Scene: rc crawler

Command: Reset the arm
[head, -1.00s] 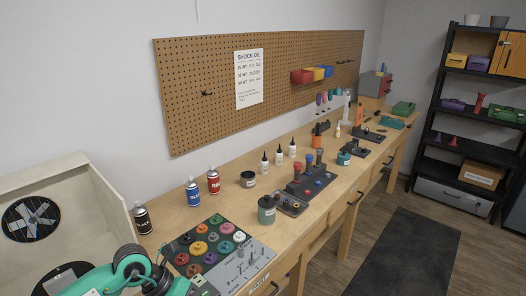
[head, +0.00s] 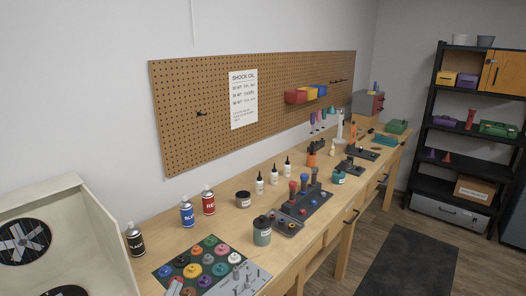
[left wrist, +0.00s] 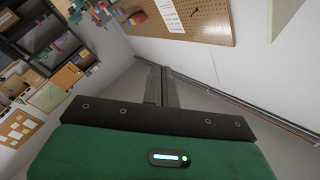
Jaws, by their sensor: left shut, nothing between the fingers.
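My left gripper (left wrist: 160,75) shows in the left wrist view with its two dark fingers together and nothing between them. Behind the fingers are a black bar and my green wrist housing. In the head view only a small pale and red bit at the bottom edge may belong to my left gripper (head: 175,287), by the tray of coloured round parts (head: 200,262). It touches nothing that I can make out. My right gripper is in neither view.
The wooden bench (head: 225,225) holds a black can (head: 135,240), a blue can (head: 187,212), a red can (head: 208,203), bottles and a tool stand. A cream box with fans (head: 85,215) stands at left. Dark shelves (head: 430,125) stand at right. The floor mat (head: 405,255) is clear.

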